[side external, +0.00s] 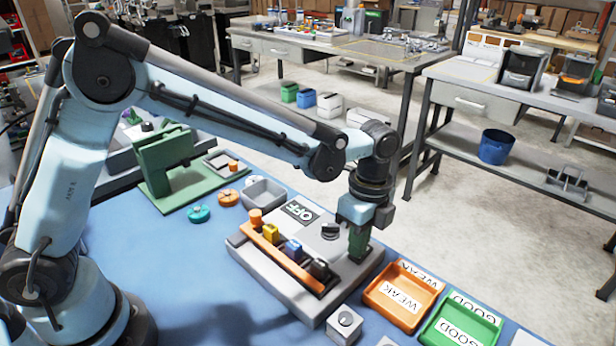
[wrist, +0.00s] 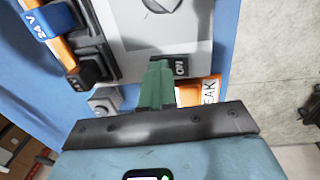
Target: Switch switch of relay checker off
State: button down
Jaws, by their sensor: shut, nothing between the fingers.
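The relay checker (side external: 270,274) is a grey box on the blue bench. My gripper (side external: 358,251) is shut and points down at the right end of the box. In the wrist view its green fingers (wrist: 158,72) are together, beside a small black label (wrist: 182,68) that seems to read ON. The switch itself is not clearly visible; the fingers may cover it. I cannot tell whether they touch it.
An orange rail (side external: 282,258) with several coloured blocks crosses the checker. An orange WEAK tray (side external: 403,293) and a green GOOD tray (side external: 461,322) stand to the right. A small grey box with a knob (side external: 344,325) is in front. A green stand (side external: 165,165) is at the back left.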

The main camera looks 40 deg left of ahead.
jog(key=shift+w+f, duration=0.15)
jog(key=shift+w, duration=0.7)
jog(key=shift+r, duration=0.2)
notch_tip(320, 180, up, 14)
jog(key=w, duration=0.2)
jog(key=shift+f, duration=0.1)
